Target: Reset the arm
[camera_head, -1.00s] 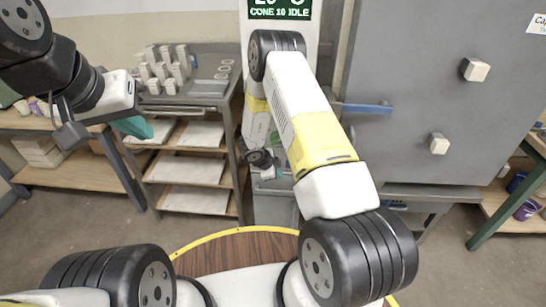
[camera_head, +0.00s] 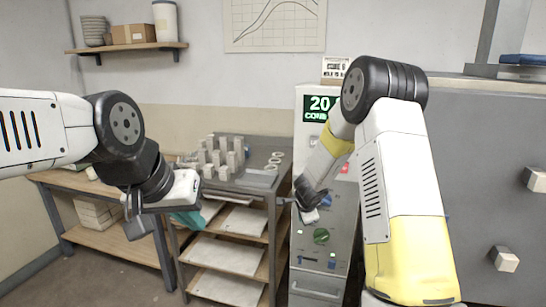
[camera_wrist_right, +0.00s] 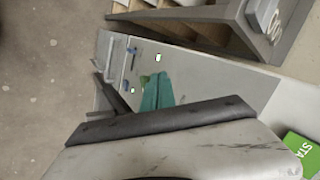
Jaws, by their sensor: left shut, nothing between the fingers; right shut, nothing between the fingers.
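My left gripper (camera_head: 188,219) shows in the head view at the lower left, in front of the metal rack. Its teal fingers are shut with nothing visible between them. My right arm reaches down from the upper right, bends, and its hand ends in front of the control cabinet (camera_head: 326,235). The fingers of the right gripper are hard to make out in the head view. In the right wrist view the teal fingers of my right gripper (camera_wrist_right: 157,91) are together and empty, with the cabinet's panel behind them.
A metal rack (camera_head: 262,180) with small white blocks on top and boards on its shelves stands behind my left gripper. A wooden bench (camera_head: 110,238) is at the left. A large grey kiln (camera_head: 480,170) fills the right. A wall shelf (camera_head: 125,46) holds bowls and a box.

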